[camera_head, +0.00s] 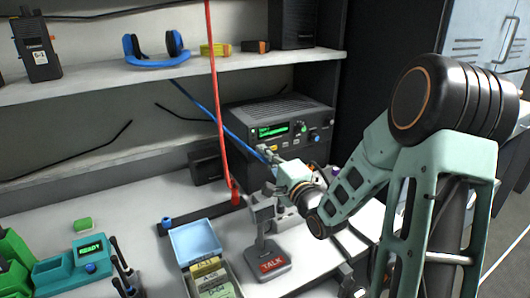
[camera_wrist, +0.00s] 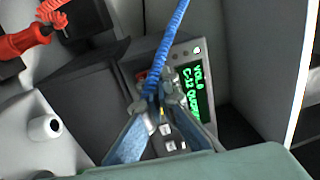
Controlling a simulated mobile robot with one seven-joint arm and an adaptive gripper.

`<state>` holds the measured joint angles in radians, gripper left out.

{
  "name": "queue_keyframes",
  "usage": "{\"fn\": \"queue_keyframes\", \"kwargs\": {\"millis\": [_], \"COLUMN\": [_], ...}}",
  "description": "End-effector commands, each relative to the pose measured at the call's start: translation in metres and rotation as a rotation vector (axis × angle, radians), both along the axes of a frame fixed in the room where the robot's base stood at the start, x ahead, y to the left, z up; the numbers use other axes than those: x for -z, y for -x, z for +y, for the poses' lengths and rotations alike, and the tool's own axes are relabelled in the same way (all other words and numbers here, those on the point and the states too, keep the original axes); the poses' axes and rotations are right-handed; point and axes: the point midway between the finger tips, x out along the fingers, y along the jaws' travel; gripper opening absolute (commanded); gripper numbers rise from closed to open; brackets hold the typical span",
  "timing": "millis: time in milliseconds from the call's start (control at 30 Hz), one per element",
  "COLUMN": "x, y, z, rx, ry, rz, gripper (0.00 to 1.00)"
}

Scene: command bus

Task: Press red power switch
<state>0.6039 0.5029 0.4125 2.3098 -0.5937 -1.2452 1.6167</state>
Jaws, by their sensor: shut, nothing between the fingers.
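The black radio (camera_head: 318,112) with a lit green display stands at the back of the bench. In the wrist view, its display (camera_wrist: 197,92) shows green text, turned sideways. A small red part (camera_wrist: 141,75) shows on the radio face just left of my fingertips, partly hidden; it may be the red power switch, but I cannot be sure. In the head view, the switch cannot be made out behind my gripper (camera_head: 265,152). My gripper is shut and empty, its tips (camera_wrist: 165,80) close in front of the radio face. I cannot tell whether they touch it.
A blue cord (camera_wrist: 170,35) crosses right by my fingertips. A red cord (camera_head: 214,85) hangs left of the radio. The TALK microphone (camera_head: 268,262) stands in front, beside a blue-lined tray (camera_head: 195,238). A shelf (camera_head: 110,82) overhangs at left.

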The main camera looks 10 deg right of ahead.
Motion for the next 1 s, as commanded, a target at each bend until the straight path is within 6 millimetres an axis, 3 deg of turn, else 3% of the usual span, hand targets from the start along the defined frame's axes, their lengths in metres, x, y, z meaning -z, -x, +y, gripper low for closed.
{"fn": "queue_keyframes", "kwargs": {"millis": [33,733,1000], "x": [0.027,0.026,0.018], "y": [0.005,0.006,0.034], "z": [0.0,0.0,-0.011], "rx": [0.0,0.001,0.003], "ry": [0.027,0.025,0.016], "rz": [0.044,0.042,0.028], "gripper": [0.0,0.0,0.0]}}
